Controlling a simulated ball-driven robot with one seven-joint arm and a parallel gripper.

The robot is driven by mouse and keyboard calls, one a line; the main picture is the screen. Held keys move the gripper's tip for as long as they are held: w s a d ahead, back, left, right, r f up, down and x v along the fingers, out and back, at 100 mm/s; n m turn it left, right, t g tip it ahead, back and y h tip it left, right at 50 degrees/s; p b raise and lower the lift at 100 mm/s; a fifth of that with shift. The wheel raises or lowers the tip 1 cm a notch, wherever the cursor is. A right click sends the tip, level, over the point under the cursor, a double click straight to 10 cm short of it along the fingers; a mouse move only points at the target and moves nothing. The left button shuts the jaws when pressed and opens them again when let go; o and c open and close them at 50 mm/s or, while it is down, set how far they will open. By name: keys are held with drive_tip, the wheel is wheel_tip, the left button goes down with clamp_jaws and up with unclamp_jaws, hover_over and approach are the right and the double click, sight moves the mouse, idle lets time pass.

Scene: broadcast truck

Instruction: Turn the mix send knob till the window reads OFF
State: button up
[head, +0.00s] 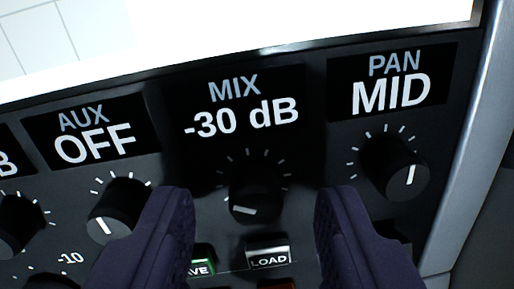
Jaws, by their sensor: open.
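The mix send knob (255,190) is a black round knob with a white pointer mark, ringed by white ticks, in the middle of the panel. Its pointer lies toward the lower left. The mix window (241,105) above it reads "MIX -30 dB". My gripper (252,210) shows as two dark purple fingers at the bottom, spread wide, one on each side of the mix knob. The fingers are apart from the knob in the picture and hold nothing. How far they are from the panel is hard to tell.
The aux knob (118,207) is left, under a window (92,134) reading OFF. The pan knob (395,168) is right, under a window (391,84) reading MID. A LOAD button (269,257) and a partly hidden green button (203,266) sit below.

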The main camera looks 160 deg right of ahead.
drive_tip(key=shift+w+f, duration=0.2)
drive_tip(key=shift+f, duration=0.35)
clamp_jaws()
drive_tip(key=n+b, duration=0.1)
drive_tip(key=n, duration=0.1)
drive_tip(key=shift+n, duration=0.4)
drive_tip(key=shift+n+b, duration=0.5)
drive_tip(key=shift+n, duration=1)
drive_tip(key=shift+s, duration=0.1)
